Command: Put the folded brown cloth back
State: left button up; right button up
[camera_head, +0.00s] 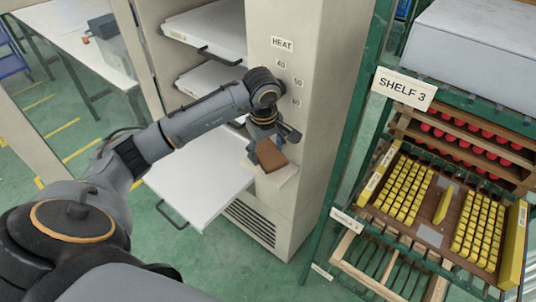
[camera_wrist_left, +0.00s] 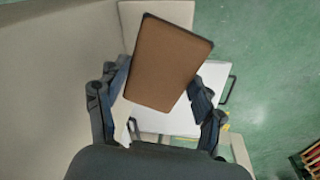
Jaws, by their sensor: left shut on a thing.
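The folded brown cloth (camera_head: 270,156) is a flat brown rectangle with a dark edge. It is held between the fingers of my left gripper (camera_head: 268,138), beside the front of the beige cabinet marked HEAT. In the left wrist view the cloth (camera_wrist_left: 168,62) fills the space between the two fingers of my left gripper (camera_wrist_left: 158,95) and is tilted. A small pale ledge (camera_head: 272,183) on the cabinet lies just below the cloth in the head view; I cannot tell whether they touch. My right gripper is not in view.
A white tray (camera_head: 190,185) is pulled out of the cabinet (camera_head: 335,80) at the left, with more trays above. A green rack (camera_head: 345,150) labelled SHELF 3 stands at the right, with a tray of yellow blocks (camera_head: 405,192). A white table (camera_head: 70,30) is at the back left.

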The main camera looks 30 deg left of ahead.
aim_at(268, 151)
pick_arm(q)
jog(key=shift+w+a+f, duration=0.2)
jog(key=shift+w+f, duration=0.15)
jog(key=shift+f, duration=0.2)
notch_tip(268, 151, down, 2)
jog(key=shift+f+p, duration=0.15)
jog(key=shift+p, duration=0.65)
jog(key=shift+w+f, duration=0.1)
jog(key=shift+f, duration=0.3)
jog(key=shift+f, duration=0.15)
jog(key=o, duration=0.7)
jog(key=shift+o, duration=0.2)
